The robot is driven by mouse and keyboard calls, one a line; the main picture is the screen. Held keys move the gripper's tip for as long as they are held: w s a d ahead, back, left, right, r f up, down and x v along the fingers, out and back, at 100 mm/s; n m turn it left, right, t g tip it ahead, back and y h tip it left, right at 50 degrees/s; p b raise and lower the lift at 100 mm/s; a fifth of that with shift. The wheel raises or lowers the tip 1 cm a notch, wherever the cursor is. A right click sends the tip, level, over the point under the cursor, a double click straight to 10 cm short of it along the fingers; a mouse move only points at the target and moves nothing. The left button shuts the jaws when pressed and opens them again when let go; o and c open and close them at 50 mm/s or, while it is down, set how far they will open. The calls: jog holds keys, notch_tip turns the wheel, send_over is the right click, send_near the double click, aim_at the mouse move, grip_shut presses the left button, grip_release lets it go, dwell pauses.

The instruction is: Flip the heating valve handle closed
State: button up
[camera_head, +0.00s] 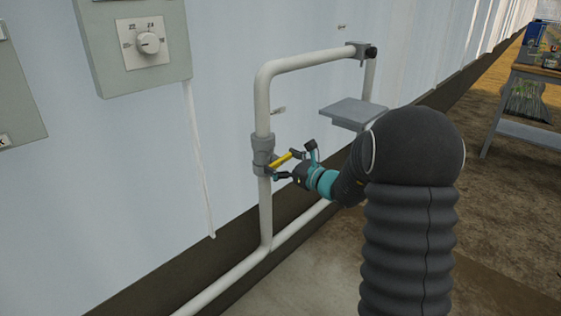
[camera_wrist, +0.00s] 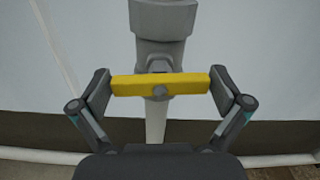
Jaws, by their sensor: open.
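The yellow valve handle (camera_head: 281,161) sits at the grey valve body (camera_head: 262,150) on a vertical white pipe. In the wrist view the handle (camera_wrist: 180,83) is a level bar lying across the pipe, with a grey bolt at its middle, just below the grey valve body (camera_wrist: 165,20). My gripper (camera_head: 287,164) is at the handle. In the wrist view my gripper (camera_wrist: 160,90) is open, with one finger beside each end of the bar. The fingertips are very close to the ends; I cannot tell whether they touch.
White pipework (camera_head: 300,61) loops along the pale wall. A small grey shelf (camera_head: 352,112) sticks out near my arm. A grey box with a dial (camera_head: 148,43) hangs on the wall at upper left. A table (camera_head: 535,72) stands at far right, with open ground before it.

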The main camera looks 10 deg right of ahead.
jog(key=c, duration=0.8)
jog(key=shift+m, duration=0.6)
jog(key=o, duration=0.8)
jog(key=v, duration=1.2)
